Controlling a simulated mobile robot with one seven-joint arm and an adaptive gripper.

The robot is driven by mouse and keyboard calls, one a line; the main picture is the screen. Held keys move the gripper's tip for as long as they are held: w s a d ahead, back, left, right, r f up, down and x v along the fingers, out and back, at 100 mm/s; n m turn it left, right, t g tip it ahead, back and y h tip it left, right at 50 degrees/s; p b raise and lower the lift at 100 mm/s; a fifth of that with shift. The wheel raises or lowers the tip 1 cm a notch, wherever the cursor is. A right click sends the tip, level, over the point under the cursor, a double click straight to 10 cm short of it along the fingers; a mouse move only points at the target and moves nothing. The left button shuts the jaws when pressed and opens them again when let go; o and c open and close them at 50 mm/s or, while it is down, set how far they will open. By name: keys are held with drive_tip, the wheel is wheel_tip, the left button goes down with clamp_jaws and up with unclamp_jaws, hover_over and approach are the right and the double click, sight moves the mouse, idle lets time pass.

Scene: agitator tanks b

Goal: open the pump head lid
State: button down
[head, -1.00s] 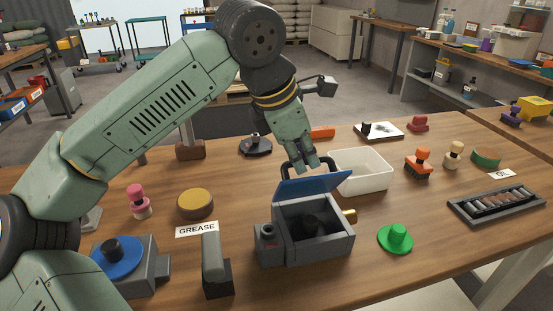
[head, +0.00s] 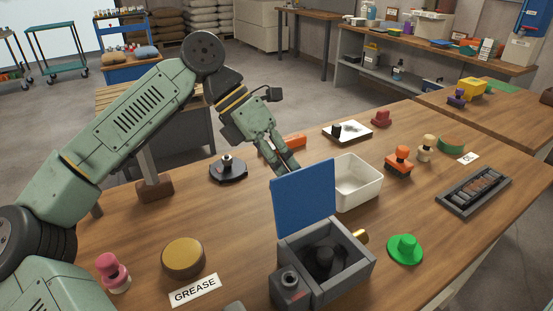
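The pump head (head: 352,277) is a grey open-topped box on the near part of the wooden bench, with a dark round part inside it. Its blue lid (head: 303,202) stands up steeply along the far left side, so the inside shows. My gripper (head: 284,166) is just behind the lid's upper edge, pointing down towards it. The fingertips are partly hidden by the lid, so I cannot tell whether they touch it or how far apart they are. I see nothing held between them.
A white bin (head: 359,193) stands close behind the pump head. A yellow-topped disc (head: 183,257) and the GREASE label (head: 195,290) lie to the left. A black-based piece (head: 228,170) stands farther back.

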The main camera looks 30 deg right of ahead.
drive_tip(key=shift+s+f, duration=0.2)
drive_tip(key=shift+s, duration=0.2)
drive_tip(key=shift+w+a+f+g, duration=0.1)
drive_tip(key=shift+w+f+g, duration=0.25)
drive_tip(key=shift+g, duration=0.15)
idle(0.7)
drive_tip(key=c, duration=1.7)
unclamp_jaws()
drive_tip(key=shift+w+r, duration=0.1)
drive_tip(key=shift+r, duration=0.1)
drive_tip(key=shift+o, duration=0.2)
drive_tip(key=shift+w+r, duration=0.1)
